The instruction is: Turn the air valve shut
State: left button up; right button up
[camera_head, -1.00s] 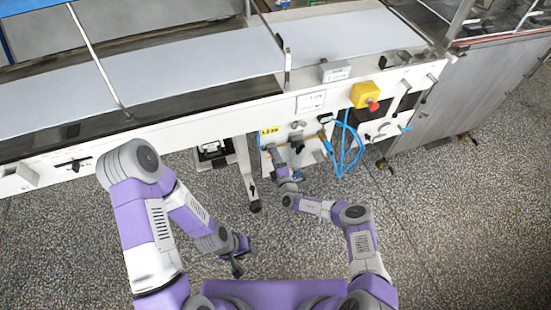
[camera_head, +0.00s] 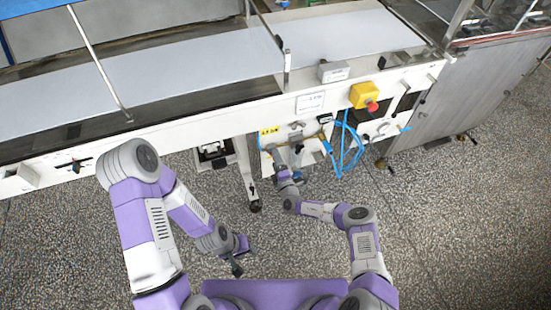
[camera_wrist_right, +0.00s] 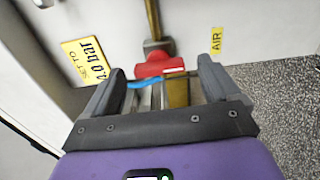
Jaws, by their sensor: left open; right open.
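The air valve has a red handle (camera_wrist_right: 157,65) on a brass pipe (camera_wrist_right: 152,18), seen in the right wrist view against a white panel. The handle lies crosswise in the picture. My right gripper (camera_wrist_right: 161,68) is open, with one finger on each side of the handle and gaps to both. I cannot tell how deep the handle sits between the fingertips. In the head view my right gripper (camera_head: 277,155) is at the panel under the machine and hides the valve. My left gripper (camera_head: 238,262) is open, low over the floor, far from the valve.
A yellow pressure label (camera_wrist_right: 86,60) and an AIR label (camera_wrist_right: 216,40) flank the valve. Blue hoses (camera_head: 349,150) hang right of my right gripper. A yellow box with a red button (camera_head: 365,97) is above. A machine leg (camera_head: 247,180) stands to the left.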

jog(key=p+v, duration=0.2)
jog(key=v, duration=0.4)
jog(key=shift+s+r, duration=0.1)
